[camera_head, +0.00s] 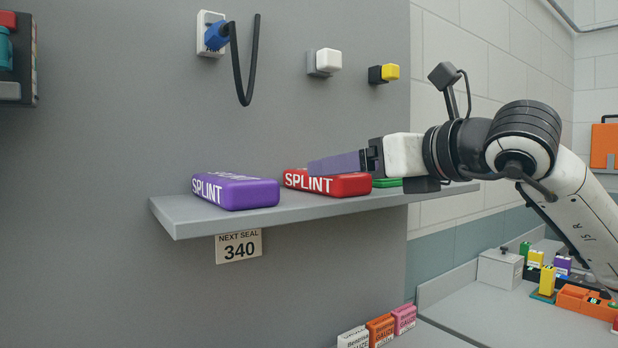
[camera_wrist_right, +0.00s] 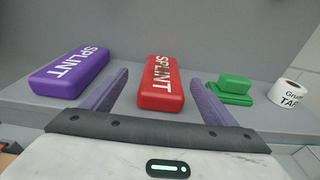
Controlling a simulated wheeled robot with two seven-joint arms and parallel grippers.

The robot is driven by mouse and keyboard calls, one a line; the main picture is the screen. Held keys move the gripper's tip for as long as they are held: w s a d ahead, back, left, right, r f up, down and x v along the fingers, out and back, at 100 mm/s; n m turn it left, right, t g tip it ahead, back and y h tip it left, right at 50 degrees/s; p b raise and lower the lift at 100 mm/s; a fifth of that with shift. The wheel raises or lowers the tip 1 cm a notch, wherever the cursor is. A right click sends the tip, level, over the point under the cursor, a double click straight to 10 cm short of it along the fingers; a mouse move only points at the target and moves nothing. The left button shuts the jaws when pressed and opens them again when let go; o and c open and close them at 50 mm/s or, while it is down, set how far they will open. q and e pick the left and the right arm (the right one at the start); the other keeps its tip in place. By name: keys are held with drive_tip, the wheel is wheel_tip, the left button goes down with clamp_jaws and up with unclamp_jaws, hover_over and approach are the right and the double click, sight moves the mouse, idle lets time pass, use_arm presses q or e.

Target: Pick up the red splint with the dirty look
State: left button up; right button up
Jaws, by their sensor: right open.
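The red splint (camera_head: 352,184) lies on a grey shelf (camera_head: 300,206), with white SPLINT lettering. In the right wrist view the red splint (camera_wrist_right: 161,97) shows what look like dark smudges around its lettering. My right gripper (camera_head: 312,165) comes in from the right, and one finger covers part of the splint's top. In the wrist view my right gripper (camera_wrist_right: 159,78) is open, with one finger on each side of the red splint and a gap to each. I cannot tell how far down the fingers reach. My left gripper is not in view.
A purple splint (camera_head: 235,191) lies left of the red one. Green blocks (camera_wrist_right: 235,88) and a white tape roll (camera_wrist_right: 291,92) stand to its right. The grey wall (camera_head: 120,130) rises behind the shelf. A lower counter (camera_head: 470,305) holds a white box (camera_head: 500,268) and several coloured items.

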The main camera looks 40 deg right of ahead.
drive_tip(key=shift+w+d+f+p, duration=0.15)
drive_tip(key=shift+w+p, duration=0.2)
drive_tip(key=shift+w, duration=0.65)
drive_tip(key=shift+w+f, duration=0.1)
drive_tip(key=shift+w, duration=0.2)
drive_tip(key=w, duration=0.1)
drive_tip(key=w+p, duration=0.1)
drive_tip(key=w, duration=0.1)
drive_tip(key=w+d+f+p, duration=0.1)
drive_tip(key=shift+w, duration=0.35)
drive_tip(key=shift+w+f, duration=0.1)
drive_tip(key=shift+w, duration=0.15)
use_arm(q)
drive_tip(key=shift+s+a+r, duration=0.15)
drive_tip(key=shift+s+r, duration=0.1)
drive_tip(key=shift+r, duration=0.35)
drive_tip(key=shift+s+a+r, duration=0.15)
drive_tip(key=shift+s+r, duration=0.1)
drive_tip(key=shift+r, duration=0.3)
use_arm(e)
drive_tip(key=shift+c, duration=0.3)
drive_tip(key=c, duration=1.1)
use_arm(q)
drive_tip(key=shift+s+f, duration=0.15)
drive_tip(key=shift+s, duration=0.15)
